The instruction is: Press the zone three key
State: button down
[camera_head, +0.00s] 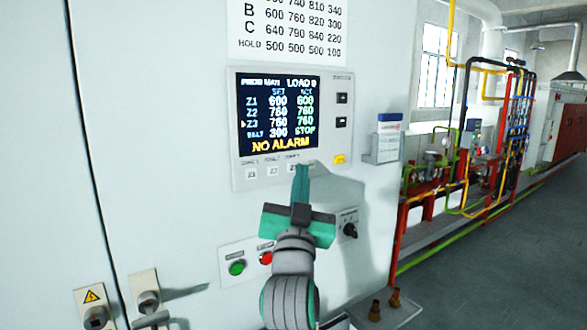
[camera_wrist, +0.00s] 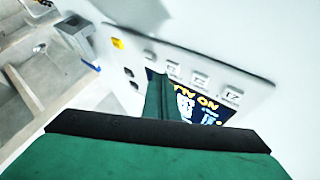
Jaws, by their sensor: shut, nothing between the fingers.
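The control panel (camera_head: 242,130) is on a pale cabinet front, with a lit screen (camera_head: 279,115) reading Z1, Z2, Z3 rows and "NO ALARM". A small yellow pointer stands beside the Z3 row. Below the screen is a row of small pale keys: the Z1 key (camera_head: 251,173), the Z2 key (camera_head: 272,170) and the zone three key (camera_head: 292,168), partly covered by my gripper. My gripper (camera_head: 301,170) is shut and empty, its fingertips at the right of that key. In the wrist view my gripper (camera_wrist: 154,76) overlaps the screen (camera_wrist: 190,100) near the key row. Contact cannot be told.
A yellow key (camera_head: 339,159) and two dark buttons are at the panel's right. A card holder (camera_head: 382,148) sticks out beyond it. Below are a green button (camera_head: 236,268), a red button (camera_head: 266,258) and a black rotary switch (camera_head: 349,230).

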jog(key=shift+s+d, duration=0.1)
jog(key=shift+s+d, duration=0.75)
jog(key=shift+s, duration=0.25)
jog(key=shift+s+d, duration=0.7)
jog(key=shift+s, duration=0.3)
